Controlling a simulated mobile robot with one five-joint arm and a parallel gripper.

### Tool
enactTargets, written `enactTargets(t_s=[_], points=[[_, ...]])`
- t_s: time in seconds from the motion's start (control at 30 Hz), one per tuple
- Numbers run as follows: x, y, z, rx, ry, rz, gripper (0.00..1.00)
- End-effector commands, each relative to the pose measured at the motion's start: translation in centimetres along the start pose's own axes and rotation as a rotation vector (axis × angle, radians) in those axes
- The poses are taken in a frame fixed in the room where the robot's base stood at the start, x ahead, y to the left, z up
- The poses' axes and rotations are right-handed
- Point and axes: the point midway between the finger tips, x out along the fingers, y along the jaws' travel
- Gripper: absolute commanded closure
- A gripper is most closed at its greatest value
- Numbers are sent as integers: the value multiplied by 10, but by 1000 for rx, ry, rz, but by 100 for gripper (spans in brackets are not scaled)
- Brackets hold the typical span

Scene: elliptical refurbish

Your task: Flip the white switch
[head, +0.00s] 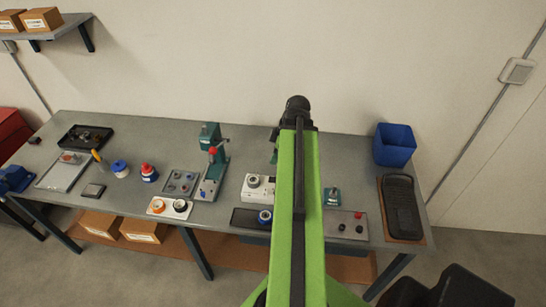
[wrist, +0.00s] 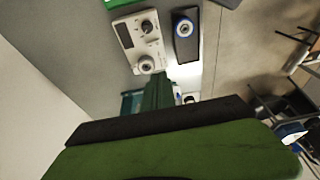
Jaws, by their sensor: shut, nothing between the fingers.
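A small white plate that looks like a wall switch (head: 517,70) is on the wall at the upper right of the head view, on a thin conduit. A second pale plate (head: 9,46) is on the wall at the far left. Which way either switch is set is too small to tell. My gripper (wrist: 170,132) fills the lower wrist view as a broad black and green shape, with no gap visible and nothing held. In the head view my green arm hides it. It is apart from both wall plates.
A grey workbench (head: 345,160) runs along the wall. A white device with knobs (head: 260,187), also in the wrist view (wrist: 138,42), stands by a dark tray with a blue roll (wrist: 185,26). A blue bin (head: 394,145) and black tray (head: 402,207) are right; a teal press (head: 211,150) stands left.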

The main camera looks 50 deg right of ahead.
Motion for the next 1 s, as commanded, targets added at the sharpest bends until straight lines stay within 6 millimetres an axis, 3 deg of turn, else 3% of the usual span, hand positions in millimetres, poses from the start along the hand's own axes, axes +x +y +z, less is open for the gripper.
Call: enactTargets(t_s=[0.03, 0.1, 0.2, 0.33, 0.9, 1.0], points=[[-25, -2, -3, 2, 0, 0, 100], [-42, -4, -3, 1, 0, 1, 100], [-63, -7, -2, 2, 0, 1, 100], [-78, -10, -2, 0, 0, 0, 100], [-76, -10, -1, -4, 0, -1, 100], [-54, -14, -17, -42, 0, -13, 100]])
